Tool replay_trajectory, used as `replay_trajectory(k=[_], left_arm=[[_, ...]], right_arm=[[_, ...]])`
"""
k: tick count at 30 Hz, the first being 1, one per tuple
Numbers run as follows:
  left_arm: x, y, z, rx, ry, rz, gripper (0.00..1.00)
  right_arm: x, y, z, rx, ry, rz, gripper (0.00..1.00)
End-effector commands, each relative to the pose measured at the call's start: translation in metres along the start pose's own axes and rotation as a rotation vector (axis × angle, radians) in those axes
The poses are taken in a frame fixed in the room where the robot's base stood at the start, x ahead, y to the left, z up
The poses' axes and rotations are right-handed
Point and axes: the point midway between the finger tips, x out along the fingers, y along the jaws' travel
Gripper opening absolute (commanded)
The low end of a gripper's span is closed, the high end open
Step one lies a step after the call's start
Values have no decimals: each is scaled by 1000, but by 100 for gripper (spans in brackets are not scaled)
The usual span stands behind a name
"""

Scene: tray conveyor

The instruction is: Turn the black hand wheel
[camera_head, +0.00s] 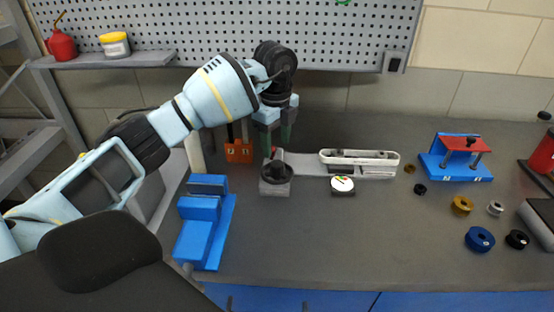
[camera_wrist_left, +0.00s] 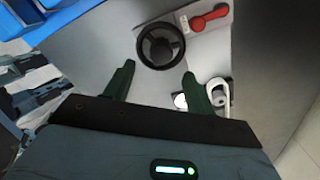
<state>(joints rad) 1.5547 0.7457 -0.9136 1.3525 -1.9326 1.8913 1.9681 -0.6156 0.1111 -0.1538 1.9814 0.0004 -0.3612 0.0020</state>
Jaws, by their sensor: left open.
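The black hand wheel (camera_head: 276,172) sits on a small grey block at the left end of a grey fixture on the bench. It also shows in the left wrist view (camera_wrist_left: 161,46) as a round black rim, just beyond the fingertips. My left gripper (camera_head: 276,140) is above and behind the wheel in the head view. Its two dark green fingers (camera_wrist_left: 158,70) are spread apart with nothing between them, and the wheel looks clear of both. A red handle (camera_wrist_left: 208,17) lies beside the wheel in the wrist view. My right gripper does not show.
A blue clamp block (camera_head: 204,228) stands left of the wheel. A round white gauge (camera_head: 342,185) and a pale slotted bar (camera_head: 360,157) are to its right. Several rings, including a blue one (camera_head: 479,239), lie further right. The front middle of the bench is clear.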

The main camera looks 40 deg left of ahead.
Motion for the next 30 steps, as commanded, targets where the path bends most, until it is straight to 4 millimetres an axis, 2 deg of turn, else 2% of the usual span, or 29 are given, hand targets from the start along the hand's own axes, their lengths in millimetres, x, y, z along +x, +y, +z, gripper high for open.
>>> replay_trajectory(k=[6, 12, 18, 25, 30], left_arm=[[35, 1, 0, 0, -1, 5, 55], [59, 1, 0, 1, 0, 2, 55], [67, 0, 0, 1, 0, 0, 55], [68, 0, 0, 2, 1, 0, 55], [68, 0, 0, 2, 1, 0, 33]], right_arm=[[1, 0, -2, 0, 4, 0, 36], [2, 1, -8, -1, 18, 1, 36], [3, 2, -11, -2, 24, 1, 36], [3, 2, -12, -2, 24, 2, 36], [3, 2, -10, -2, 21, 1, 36]])
